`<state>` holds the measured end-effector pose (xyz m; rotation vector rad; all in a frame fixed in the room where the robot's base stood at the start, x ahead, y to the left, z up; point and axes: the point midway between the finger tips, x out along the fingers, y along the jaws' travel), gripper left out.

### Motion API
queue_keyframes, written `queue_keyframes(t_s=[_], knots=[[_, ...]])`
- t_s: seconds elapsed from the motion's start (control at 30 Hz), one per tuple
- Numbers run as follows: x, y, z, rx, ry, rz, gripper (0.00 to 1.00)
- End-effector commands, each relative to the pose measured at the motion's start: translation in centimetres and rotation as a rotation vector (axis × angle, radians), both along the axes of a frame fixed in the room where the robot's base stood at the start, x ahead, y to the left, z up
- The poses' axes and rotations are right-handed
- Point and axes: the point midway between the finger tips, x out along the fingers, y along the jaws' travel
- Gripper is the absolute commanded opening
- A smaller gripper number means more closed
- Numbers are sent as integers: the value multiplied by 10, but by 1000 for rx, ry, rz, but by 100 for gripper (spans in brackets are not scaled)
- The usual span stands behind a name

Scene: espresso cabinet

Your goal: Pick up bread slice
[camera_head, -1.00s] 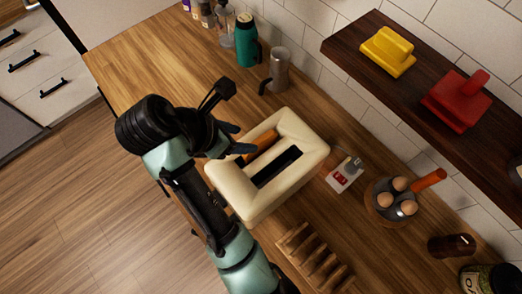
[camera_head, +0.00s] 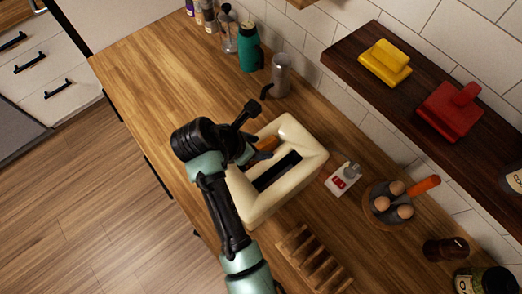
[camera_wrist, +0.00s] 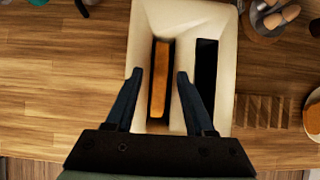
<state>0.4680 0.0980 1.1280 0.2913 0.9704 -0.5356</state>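A brown bread slice (camera_wrist: 159,80) stands on edge in one slot of the cream toaster (camera_wrist: 222,20). My gripper (camera_wrist: 160,76) is open, with one finger on each side of the slice and a gap on both sides. In the head view the toaster (camera_head: 311,146) stands on the wooden counter, and my gripper (camera_head: 249,152) is over its left slot. The slice (camera_head: 266,147) shows there only in part, the rest hidden by my gripper. The other slot is dark and looks empty.
A wooden rack (camera_head: 308,262) stands in front of the toaster. A red-and-white item (camera_head: 343,179) and an egg holder (camera_head: 388,207) are to its right. A metal jug (camera_head: 279,77) and a green bottle (camera_head: 249,48) stand behind. The counter's left part is clear.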

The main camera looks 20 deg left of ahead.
Motion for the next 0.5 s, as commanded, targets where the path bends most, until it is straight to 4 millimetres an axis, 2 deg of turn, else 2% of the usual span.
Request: queue_keyframes(t_s=[0.03, 0.27, 0.5], knots=[[0, 0, 0, 0, 0, 0, 43], [0, 0, 0, 0, 0, 0, 2], [0, 0, 0, 0, 0, 0, 0]])
